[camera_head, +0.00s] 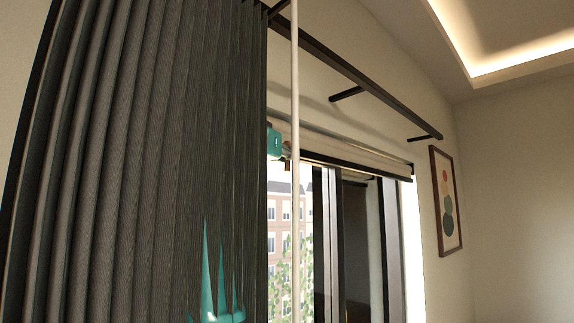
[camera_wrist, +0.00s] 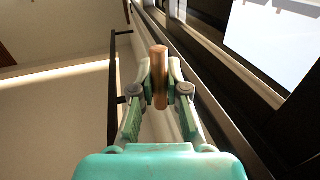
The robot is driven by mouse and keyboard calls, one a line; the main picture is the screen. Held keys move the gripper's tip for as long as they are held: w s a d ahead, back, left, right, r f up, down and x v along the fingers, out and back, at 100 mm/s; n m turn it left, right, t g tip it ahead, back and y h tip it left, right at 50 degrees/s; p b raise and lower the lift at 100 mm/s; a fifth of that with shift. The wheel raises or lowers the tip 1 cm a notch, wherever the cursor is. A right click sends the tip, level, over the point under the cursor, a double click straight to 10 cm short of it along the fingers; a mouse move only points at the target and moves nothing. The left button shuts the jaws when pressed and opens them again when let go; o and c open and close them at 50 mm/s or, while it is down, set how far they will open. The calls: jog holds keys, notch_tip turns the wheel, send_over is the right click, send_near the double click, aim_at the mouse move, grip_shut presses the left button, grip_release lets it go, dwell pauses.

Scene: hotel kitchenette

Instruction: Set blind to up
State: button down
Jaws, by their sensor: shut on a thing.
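The blind (camera_head: 345,166) is a pale band gathered at the top of the window, with a dark rail along its lower edge. My gripper (camera_head: 286,152) is at the blind's near left end, partly hidden by the dark curtain and a pale vertical pole. In the wrist view my gripper (camera_wrist: 160,85) is shut on a brown cylindrical handle (camera_wrist: 159,62), one finger on each side. The handle's link to the blind is hidden.
A dark grey pleated curtain (camera_head: 150,150) fills the left, with teal parts of my arm showing through it. The pale pole (camera_head: 295,200) stands before the window. A dark curtain rail (camera_head: 365,75) runs above. A framed picture (camera_head: 446,200) hangs at the right.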

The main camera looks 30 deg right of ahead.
jog(key=shift+r, duration=0.3)
jog(key=c, duration=1.2)
grip_release()
jog(key=shift+f, duration=0.1)
jog(key=shift+o, duration=0.2)
jog(key=v, duration=1.2)
jog(key=shift+f, duration=0.1)
